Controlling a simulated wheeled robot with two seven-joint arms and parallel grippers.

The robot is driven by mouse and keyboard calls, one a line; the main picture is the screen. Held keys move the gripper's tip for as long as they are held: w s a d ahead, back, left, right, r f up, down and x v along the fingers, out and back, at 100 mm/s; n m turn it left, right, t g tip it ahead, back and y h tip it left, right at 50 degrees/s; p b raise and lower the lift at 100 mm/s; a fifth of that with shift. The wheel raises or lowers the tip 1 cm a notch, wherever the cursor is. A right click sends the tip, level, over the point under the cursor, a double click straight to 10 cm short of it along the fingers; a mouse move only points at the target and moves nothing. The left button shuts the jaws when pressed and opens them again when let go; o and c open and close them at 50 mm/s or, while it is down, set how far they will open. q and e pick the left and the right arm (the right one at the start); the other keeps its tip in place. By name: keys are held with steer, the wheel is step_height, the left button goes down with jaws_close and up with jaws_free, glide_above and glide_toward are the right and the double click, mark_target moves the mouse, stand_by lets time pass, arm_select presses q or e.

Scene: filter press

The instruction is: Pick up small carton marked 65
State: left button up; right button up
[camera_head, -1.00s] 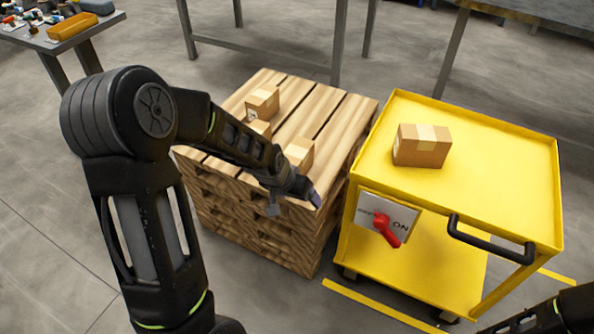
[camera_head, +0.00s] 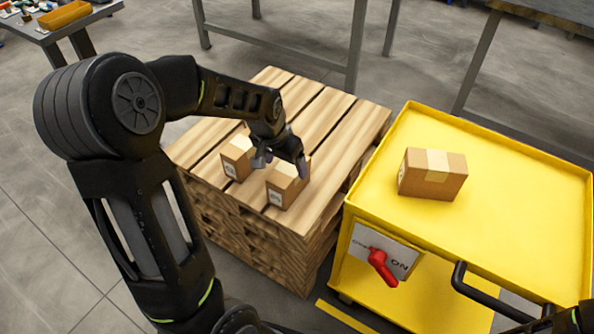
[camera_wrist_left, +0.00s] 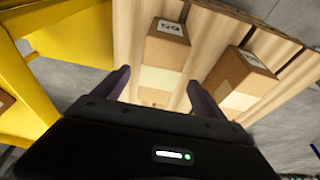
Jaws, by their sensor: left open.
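The small carton marked 65 (camera_head: 284,188) stands on the wooden pallet, on the side nearer the yellow cart. In the left wrist view this carton (camera_wrist_left: 167,52) shows its label upside down, reading 65. My left gripper (camera_head: 282,165) is open over it. In the wrist view its two fingertips (camera_wrist_left: 160,88) lie to either side of the carton's line; I cannot tell whether they touch it. A second carton (camera_head: 237,160) stands close by to the left, also in the wrist view (camera_wrist_left: 240,78). My right gripper is out of view.
The pallet (camera_head: 340,130) has bare slats at its back and right. The yellow cart (camera_head: 500,190) stands close on the right with a larger carton (camera_head: 432,174) on top and a red switch handle (camera_head: 382,267). A table (camera_head: 290,35) stands behind.

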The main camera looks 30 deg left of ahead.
arm_select(q)
steer(key=shift+b+x, duration=0.35)
steer(key=shift+x, duration=0.65)
steer(key=shift+f, duration=0.3)
steer(key=shift+w+f, duration=0.1)
steer(key=shift+b+x, duration=0.95)
steer(key=shift+x, duration=1.5)
steer(key=shift+w+f, duration=0.15)
steer(key=shift+f, duration=0.1)
steer(key=shift+c, duration=0.3)
jaws_close()
